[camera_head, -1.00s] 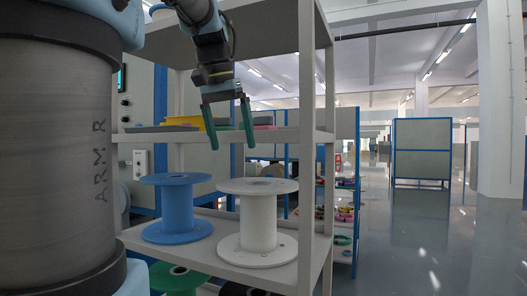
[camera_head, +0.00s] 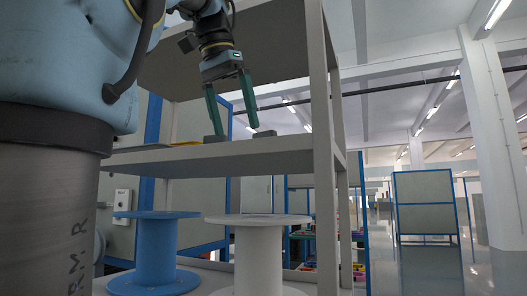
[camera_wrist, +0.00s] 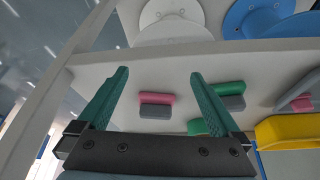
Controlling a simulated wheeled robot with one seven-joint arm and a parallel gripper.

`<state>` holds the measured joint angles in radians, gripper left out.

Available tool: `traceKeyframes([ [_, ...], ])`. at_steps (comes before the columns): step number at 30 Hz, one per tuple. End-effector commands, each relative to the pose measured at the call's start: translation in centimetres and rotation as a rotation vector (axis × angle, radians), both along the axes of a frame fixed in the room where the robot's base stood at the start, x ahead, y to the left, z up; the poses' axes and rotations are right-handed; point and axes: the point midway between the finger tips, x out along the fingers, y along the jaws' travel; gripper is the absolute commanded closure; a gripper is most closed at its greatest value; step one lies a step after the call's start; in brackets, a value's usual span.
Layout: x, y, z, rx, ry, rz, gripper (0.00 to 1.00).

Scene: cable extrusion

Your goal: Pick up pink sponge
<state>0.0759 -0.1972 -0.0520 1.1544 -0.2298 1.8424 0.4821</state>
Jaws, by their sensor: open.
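My gripper (camera_wrist: 158,73) is open and empty, with green fingers spread wide. In the head view my gripper (camera_head: 238,132) points down at the upper shelf (camera_head: 205,156). There the pink sponge cannot be made out, as the shelf top is seen nearly edge-on. A second pink and grey piece (camera_wrist: 297,99) lies at the right in the wrist view.
A green and grey piece (camera_wrist: 229,87) lies right of the pink sponge, with a yellow tray (camera_wrist: 288,131) farther right. A shelf post (camera_head: 322,120) stands right of my gripper. Blue (camera_head: 155,250) and white (camera_head: 258,258) spools stand on the shelf below.

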Motion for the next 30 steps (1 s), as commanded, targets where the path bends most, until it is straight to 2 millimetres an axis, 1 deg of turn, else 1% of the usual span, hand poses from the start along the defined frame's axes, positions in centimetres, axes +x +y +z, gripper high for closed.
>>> traceKeyframes([
  [3,1.8,-1.4,-0.1,0.000,0.004,-0.002,0.00],
  [9,4.1,-3.4,0.0,0.000,0.003,-0.001,0.00],
  [17,5.6,-4.7,0.0,0.000,0.003,-0.001,0.00],
  [24,8.5,-7.2,0.0,-0.001,0.003,-0.001,0.00],
  [27,8.6,-7.3,-1.1,-0.002,0.001,0.002,0.00],
  [30,8.7,-7.4,-1.2,-0.002,0.001,0.002,0.00],
])
